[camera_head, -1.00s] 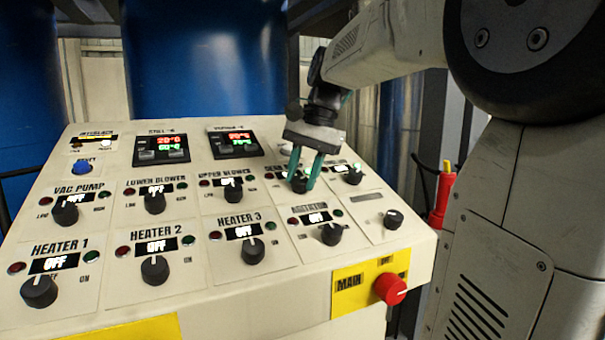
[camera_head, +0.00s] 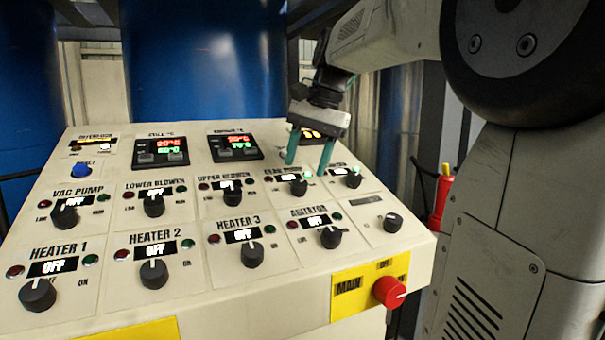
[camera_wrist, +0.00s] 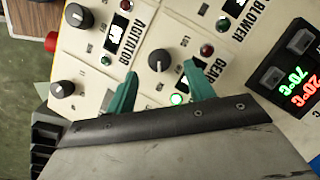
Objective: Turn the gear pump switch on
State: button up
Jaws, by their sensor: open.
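The gear pump switch is a black round knob (camera_head: 298,187) on the sloped control panel, in the second row from the back. In the wrist view the knob (camera_wrist: 159,60) lies just beyond my fingertips, beside a partly hidden label beginning "GEAR". Its green lamp (camera_wrist: 177,98) glows brightly, while its red lamp (camera_wrist: 207,50) looks dark. My gripper (camera_head: 307,164) has two teal fingers, spread apart and empty, above and slightly behind the knob. The wrist view shows my gripper (camera_wrist: 160,73) open, with the knob clear of both fingers. The display is partly covered by a finger.
The agitator knob (camera_head: 331,237) is in front of the gear pump switch, and the upper blower knob (camera_head: 232,198) is to its left. Another knob (camera_head: 353,180) is close on the right. A red main switch (camera_head: 389,291) sticks out from the front panel.

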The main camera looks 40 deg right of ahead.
jog(key=v, duration=0.3)
jog(key=shift+r, duration=0.35)
